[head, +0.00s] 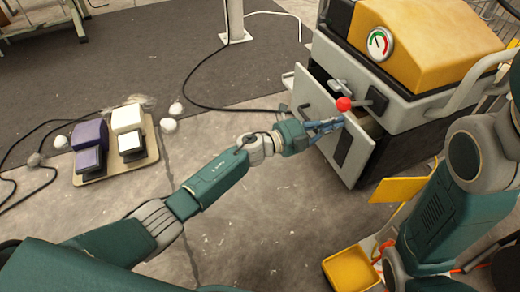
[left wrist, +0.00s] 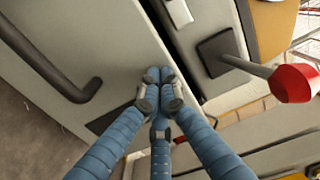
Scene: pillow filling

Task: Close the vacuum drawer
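The vacuum drawer (head: 322,124) is part of the machine and stands partly open. Its light front panel sticks out from the body, and a gap shows behind it. In the left wrist view the drawer front (left wrist: 105,50) fills the upper left, with a black bar handle (left wrist: 55,65). My left gripper (head: 336,124) is at the drawer front, near its upper edge. In the left wrist view its blue fingertips (left wrist: 159,76) are together, with nothing seen between them; whether they touch the panel is unclear. My right arm shows at the right, but its gripper is not in view.
The machine has a yellow cover (head: 430,35), a gauge (head: 379,43) and a lever with a red knob (head: 344,104) close above my left gripper. A tray (head: 151,145) with pedals lies on the floor at left, near cables.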

